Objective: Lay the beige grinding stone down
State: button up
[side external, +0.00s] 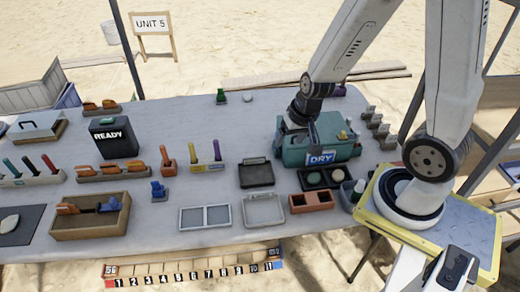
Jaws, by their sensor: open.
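My gripper (304,124) is open and points down at the left part of the teal bin labelled DRY (291,150). Its fingertips are small and partly hidden, and I see nothing held between them. I cannot tell for sure which item is the beige grinding stone. A pale oval stone (10,223) lies flat on the dark mat (28,236) at the far left. Small items inside the bin, including a yellowish one (343,135), are too small to make out.
A dark tray (320,187) with round pieces and a terracotta two-part tray (311,202) stand in front of the bin. Left of it are a black tray (256,173) and a holder with upright tools (206,166). A black READY box (115,139) stands farther left. The table's back middle is mostly clear.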

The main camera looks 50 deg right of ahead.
jog(key=s+a+r+n, duration=0.1)
jog(key=a+r+n, duration=0.3)
jog(key=n, duration=0.2)
jog(key=shift+s+a+r+g, duration=0.2)
jog(key=shift+a+g, duration=0.05)
jog(key=shift+g, duration=0.05)
dwell(0.9)
